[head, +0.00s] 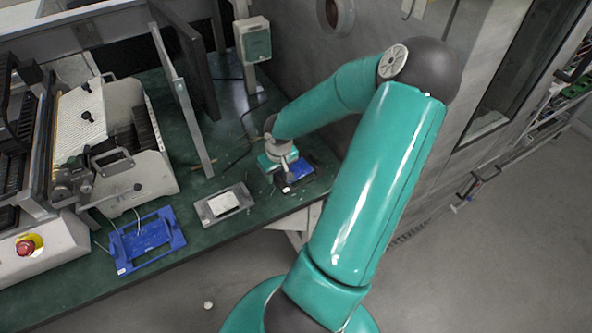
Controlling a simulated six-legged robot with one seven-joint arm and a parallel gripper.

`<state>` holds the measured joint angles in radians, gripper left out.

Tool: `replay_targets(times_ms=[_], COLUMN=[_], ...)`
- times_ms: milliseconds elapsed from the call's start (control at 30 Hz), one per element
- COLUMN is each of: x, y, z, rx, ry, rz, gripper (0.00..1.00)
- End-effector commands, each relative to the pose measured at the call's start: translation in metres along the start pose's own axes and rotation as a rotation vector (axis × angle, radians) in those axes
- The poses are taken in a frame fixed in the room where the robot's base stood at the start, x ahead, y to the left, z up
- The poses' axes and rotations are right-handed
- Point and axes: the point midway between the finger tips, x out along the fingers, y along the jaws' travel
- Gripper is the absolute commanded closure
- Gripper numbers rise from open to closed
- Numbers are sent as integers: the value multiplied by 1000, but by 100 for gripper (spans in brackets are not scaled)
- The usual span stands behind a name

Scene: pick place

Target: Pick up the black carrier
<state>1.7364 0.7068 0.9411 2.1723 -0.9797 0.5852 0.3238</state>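The black carrier (284,187) lies on the green bench top near its front right corner, with a blue piece (300,170) showing on it. My gripper (281,176) is right over its left part, pointing down, and hides that part. The fingers are too small and too covered by my wrist to tell whether they are open or shut, or whether they touch the carrier.
A grey carrier (213,217) with a white piece lies to the left, and a blue carrier (160,262) farther left. A machine with a red button (25,247) fills the left side. A dark monitor (190,65) and a green-white box (256,43) stand behind.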

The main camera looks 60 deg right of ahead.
Motion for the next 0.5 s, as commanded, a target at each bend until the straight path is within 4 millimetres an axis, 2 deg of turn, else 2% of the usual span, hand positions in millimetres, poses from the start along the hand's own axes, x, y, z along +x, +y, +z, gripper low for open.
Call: replay_targets(times_ms=[33,200,500], x=[0,0,0], y=[0,0,0], z=[0,0,0], rx=[0,0,0], ry=[0,0,0], rz=[0,0,0], gripper=[66,99,100])
